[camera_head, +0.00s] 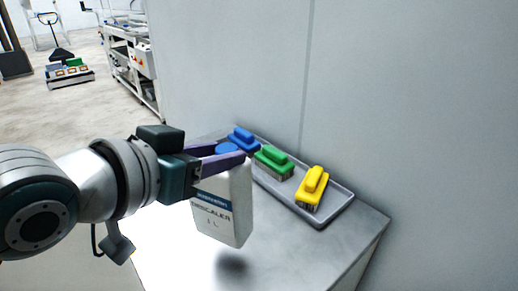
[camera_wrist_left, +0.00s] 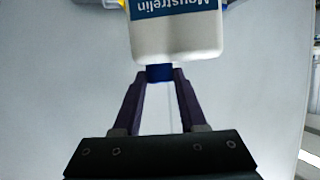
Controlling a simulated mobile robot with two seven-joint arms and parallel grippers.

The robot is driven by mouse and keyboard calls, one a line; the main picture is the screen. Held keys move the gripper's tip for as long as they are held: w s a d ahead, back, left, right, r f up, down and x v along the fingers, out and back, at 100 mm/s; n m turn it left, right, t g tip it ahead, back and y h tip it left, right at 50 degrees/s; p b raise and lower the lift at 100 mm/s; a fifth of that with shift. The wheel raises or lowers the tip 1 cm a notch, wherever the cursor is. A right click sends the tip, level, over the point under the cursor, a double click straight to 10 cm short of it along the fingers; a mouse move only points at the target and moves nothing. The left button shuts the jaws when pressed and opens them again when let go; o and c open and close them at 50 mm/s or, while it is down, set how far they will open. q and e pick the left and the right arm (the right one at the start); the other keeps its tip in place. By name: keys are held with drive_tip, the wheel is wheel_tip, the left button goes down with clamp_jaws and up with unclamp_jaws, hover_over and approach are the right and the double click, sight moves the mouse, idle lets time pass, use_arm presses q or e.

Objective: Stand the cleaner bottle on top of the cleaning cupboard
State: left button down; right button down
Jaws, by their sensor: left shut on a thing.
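The cleaner bottle (camera_head: 226,205) is white with a blue cap and a blue label band. My left gripper (camera_head: 232,160) is shut on it at the cap and holds it about upright. In the left wrist view the blue cap (camera_wrist_left: 159,73) sits between the fingertips, with the white body (camera_wrist_left: 178,38) beyond. The bottle hangs over the grey metal top of the cleaning cupboard (camera_head: 300,249). A dark shadow lies below it, apart from its base. My right gripper is not in view.
A grey tray (camera_head: 318,218) with blue (camera_head: 243,139), green (camera_head: 274,162) and yellow (camera_head: 312,188) brushes lies along the wall, just behind the bottle. The front of the cupboard top is clear. Machinery (camera_head: 135,60) stands farther back.

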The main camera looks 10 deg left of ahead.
use_arm(q)
drive_tip(key=shift+w+f+b, duration=0.1)
drive_tip(key=shift+f+b, duration=0.3)
drive_tip(key=shift+f, duration=2.05)
drive_tip(key=c, duration=0.9)
unclamp_jaws()
drive_tip(key=shift+f, duration=0.3)
drive_tip(key=o, duration=0.4)
drive_tip(key=shift+o, duration=0.2)
drive_tip(key=shift+r, duration=0.1)
drive_tip(key=n+g+y+p, duration=0.1)
drive_tip(key=g+y, duration=0.1)
drive_tip(key=g, duration=0.2)
approach(217, 188)
drive_tip(key=s+a+f, duration=0.2)
drive_tip(key=s+f, duration=0.5)
drive_tip(key=s+a+f+g+y, duration=0.1)
drive_tip(key=s+g, duration=0.4)
drive_tip(key=s, duration=0.5)
drive_tip(key=shift+a+f+n+y, duration=0.35)
drive_tip(key=shift+f+n+y, duration=0.05)
drive_tip(key=shift+y, duration=0.1)
